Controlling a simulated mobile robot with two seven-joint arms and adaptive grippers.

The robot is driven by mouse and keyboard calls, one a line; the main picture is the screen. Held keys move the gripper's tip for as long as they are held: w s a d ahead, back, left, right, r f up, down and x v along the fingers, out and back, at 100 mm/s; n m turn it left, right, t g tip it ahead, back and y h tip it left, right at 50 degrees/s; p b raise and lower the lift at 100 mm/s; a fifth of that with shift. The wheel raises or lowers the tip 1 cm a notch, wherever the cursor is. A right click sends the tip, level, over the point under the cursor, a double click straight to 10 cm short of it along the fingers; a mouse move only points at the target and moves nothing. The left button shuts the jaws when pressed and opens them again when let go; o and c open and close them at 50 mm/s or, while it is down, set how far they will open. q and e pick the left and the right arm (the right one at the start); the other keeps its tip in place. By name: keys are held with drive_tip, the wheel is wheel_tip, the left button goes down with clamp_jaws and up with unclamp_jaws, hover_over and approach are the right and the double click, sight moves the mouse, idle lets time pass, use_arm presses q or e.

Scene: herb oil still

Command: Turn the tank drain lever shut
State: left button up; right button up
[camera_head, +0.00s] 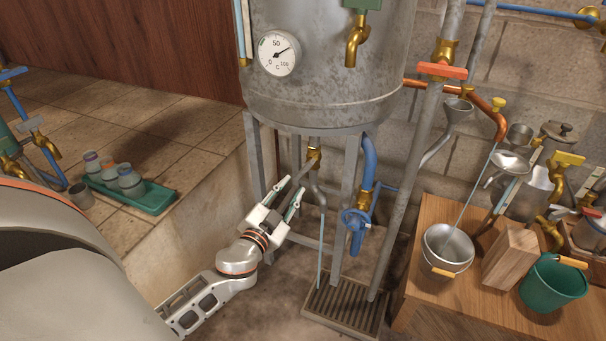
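The grey metal tank (325,95) stands on legs at the centre and carries a round dial gauge (279,54). Under it is a brass drain valve (314,154). A grey drain lever (299,174) slants from the valve down and left toward my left gripper. My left gripper (287,196) is below the tank with its two fingers spread, one on each side of the lever's lower end. I cannot tell whether the fingers touch the lever. My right gripper is out of view.
A blue pipe with a blue handwheel (356,218) stands right of the lever, among the tank legs. A slatted floor grate (345,306) lies below. A wooden table (470,308) at right holds a metal pot (447,248) and a green bucket (553,284). A green tray (150,200) holds jars at left.

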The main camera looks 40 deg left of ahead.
sight(303, 172)
use_arm(q)
drive_tip(key=x, duration=0.7)
drive_tip(key=shift+w, duration=0.1)
clamp_jaws()
